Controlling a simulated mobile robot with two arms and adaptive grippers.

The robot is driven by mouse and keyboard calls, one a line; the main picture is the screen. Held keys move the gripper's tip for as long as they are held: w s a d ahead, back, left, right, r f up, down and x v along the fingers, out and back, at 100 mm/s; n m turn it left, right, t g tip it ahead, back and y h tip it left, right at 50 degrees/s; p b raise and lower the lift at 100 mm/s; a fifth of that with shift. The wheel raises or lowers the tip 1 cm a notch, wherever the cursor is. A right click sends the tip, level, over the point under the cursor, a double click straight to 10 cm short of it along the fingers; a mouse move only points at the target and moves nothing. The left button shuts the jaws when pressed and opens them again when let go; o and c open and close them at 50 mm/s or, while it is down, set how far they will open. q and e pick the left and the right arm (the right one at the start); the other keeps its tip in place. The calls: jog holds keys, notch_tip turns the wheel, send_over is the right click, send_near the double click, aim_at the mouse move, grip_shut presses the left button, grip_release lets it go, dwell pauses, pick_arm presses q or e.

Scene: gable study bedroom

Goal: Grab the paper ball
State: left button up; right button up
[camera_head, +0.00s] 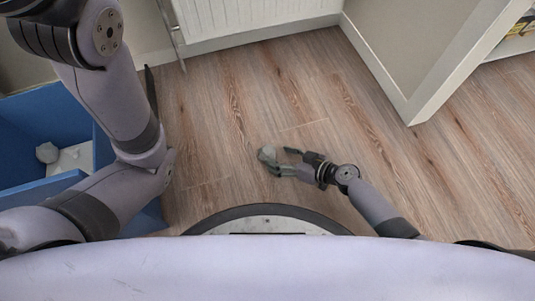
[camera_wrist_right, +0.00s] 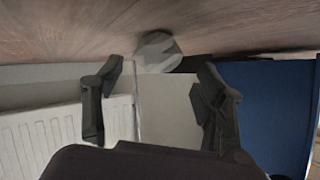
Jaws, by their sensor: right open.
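A pale grey crumpled paper ball (camera_head: 267,154) lies on the wooden floor in the head view. My right gripper (camera_head: 281,160) is low beside it, open, with its fingertips pointing at the ball and reaching its near side. In the right wrist view the paper ball (camera_wrist_right: 158,52) shows between and just beyond the two spread fingertips of the right gripper (camera_wrist_right: 161,68). I cannot tell if a finger touches it. My left arm's links fill the left of the head view, but its gripper does not show.
A white radiator (camera_head: 250,14) is along the back wall. A wall corner (camera_head: 411,112) juts in at the right. The floor around the ball is clear.

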aim_at(273, 153)
jog(key=x, duration=0.2)
jog(key=b+x, duration=0.2)
jog(key=x, duration=0.1)
jog(key=shift+w+a+r, duration=0.1)
jog(key=shift+w+a, duration=0.2)
jog(key=shift+w, duration=0.1)
jog(key=shift+c, duration=0.5)
jog(key=c, duration=0.8)
